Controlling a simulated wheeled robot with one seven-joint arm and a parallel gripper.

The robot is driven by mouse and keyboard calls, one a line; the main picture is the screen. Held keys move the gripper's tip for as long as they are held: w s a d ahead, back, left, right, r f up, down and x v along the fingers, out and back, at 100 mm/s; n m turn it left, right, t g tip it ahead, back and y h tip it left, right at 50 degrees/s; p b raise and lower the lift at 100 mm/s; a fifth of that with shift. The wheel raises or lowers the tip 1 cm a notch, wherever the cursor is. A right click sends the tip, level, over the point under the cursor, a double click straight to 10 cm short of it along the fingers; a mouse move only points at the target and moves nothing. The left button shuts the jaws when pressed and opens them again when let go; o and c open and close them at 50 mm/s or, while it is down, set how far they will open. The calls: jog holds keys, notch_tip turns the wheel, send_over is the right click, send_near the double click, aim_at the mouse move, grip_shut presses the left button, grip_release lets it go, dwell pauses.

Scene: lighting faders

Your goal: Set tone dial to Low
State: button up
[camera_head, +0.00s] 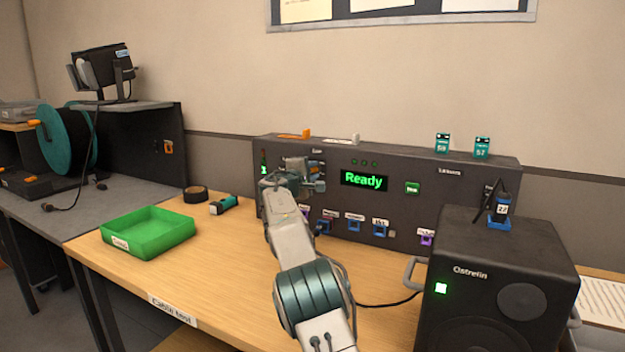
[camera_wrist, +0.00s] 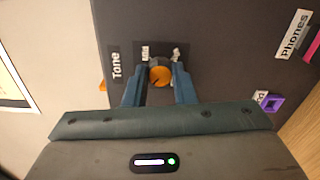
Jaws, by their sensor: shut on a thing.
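The tone dial (camera_wrist: 161,75) is a round knob with an orange face on the dark panel, beside the white-on-black "Tone" label (camera_wrist: 115,64) in the wrist view. My gripper (camera_wrist: 160,69) has its two blue fingers on either side of the dial and is shut on it. Small position labels sit by the dial, but their words are too small to read surely. In the head view my gripper (camera_head: 308,178) is at the left part of the control panel (camera_head: 430,165) and covers the dial.
The panel carries a lit green "Ready" display (camera_head: 364,181) and several blue sockets below. A black speaker (camera_head: 495,285) stands at the front right. A green tray (camera_head: 148,232), a tape roll (camera_head: 195,194) and a small torch-like item (camera_head: 223,205) lie on the left of the bench.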

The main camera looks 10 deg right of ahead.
jog(key=shift+m+b, duration=0.35)
jog(key=shift+m, duration=0.25)
jog(key=o, duration=1)
jog(key=shift+s+a+f+b, duration=0.1)
jog(key=shift+s+a+b, duration=0.2)
jog(key=shift+s+b, duration=0.15)
jog(key=b+v, duration=0.3)
jog(key=v, duration=0.9)
jog(key=shift+s+a, duration=0.15)
jog(key=shift+s, duration=0.15)
